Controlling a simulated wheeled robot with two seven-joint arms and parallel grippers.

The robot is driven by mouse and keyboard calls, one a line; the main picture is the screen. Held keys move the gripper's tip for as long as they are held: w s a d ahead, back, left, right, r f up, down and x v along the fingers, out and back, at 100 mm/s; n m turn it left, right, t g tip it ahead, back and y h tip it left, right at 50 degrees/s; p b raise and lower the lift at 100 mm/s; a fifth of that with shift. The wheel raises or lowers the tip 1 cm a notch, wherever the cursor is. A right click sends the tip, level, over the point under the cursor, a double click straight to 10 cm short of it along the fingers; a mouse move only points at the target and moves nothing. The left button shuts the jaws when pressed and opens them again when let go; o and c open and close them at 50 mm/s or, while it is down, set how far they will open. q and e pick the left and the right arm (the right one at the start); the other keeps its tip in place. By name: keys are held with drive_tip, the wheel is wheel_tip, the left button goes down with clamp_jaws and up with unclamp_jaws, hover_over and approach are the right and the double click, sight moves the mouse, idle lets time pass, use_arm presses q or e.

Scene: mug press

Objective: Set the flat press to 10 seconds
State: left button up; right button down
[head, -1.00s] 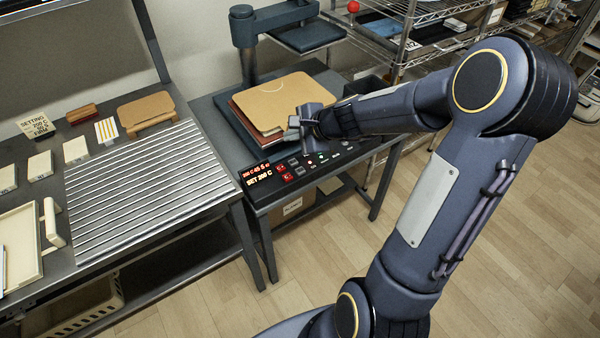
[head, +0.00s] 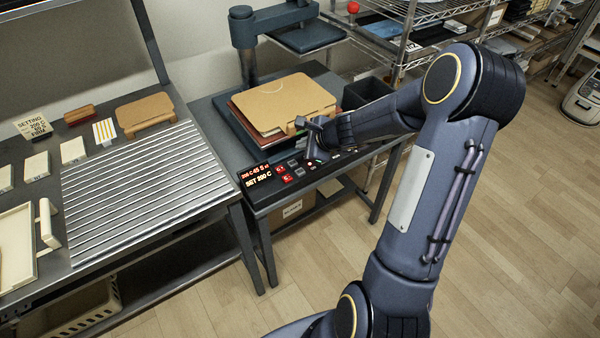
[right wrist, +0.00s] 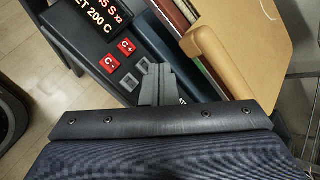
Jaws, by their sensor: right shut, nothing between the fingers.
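The flat press (head: 244,30) stands on the right table, with its control panel (head: 325,172) along the front edge. Its display (head: 257,174) is lit; a line reads SET 200 C, and the line above appears to read 45 S. In the right wrist view the display (right wrist: 95,22) is partly cut off. Red C+ (right wrist: 126,46) and C- (right wrist: 112,63) buttons sit beside it, with a grey button (right wrist: 129,83) next to them. My right gripper (head: 312,150) is shut and empty, low over the panel by the grey buttons. Its fingertips (right wrist: 145,66) partly hide a button. My left gripper is out of view.
Brown boards (head: 284,103) lie on the press bed just behind the panel. A dark bin (head: 368,94) stands to the right. The left table holds a ridged grey mat (head: 145,190), small boxes and a setting card (head: 35,126). The floor in front is clear.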

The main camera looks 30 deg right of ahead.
sight(303, 173)
wheel_tip(303, 173, down, 7)
drive_tip(key=b, duration=0.6)
drive_tip(key=shift+f, duration=0.15)
drive_tip(key=shift+f+b, duration=0.3)
drive_tip(key=shift+b, duration=0.2)
idle(1.1)
drive_tip(key=shift+f+b, duration=0.4)
drive_tip(key=shift+b, duration=0.05)
drive_tip(key=shift+f+b, duration=0.45)
drive_tip(key=shift+b, duration=0.1)
idle(0.5)
drive_tip(key=shift+r, duration=0.15)
drive_tip(key=shift+r+p, duration=0.75)
drive_tip(key=shift+p, duration=0.05)
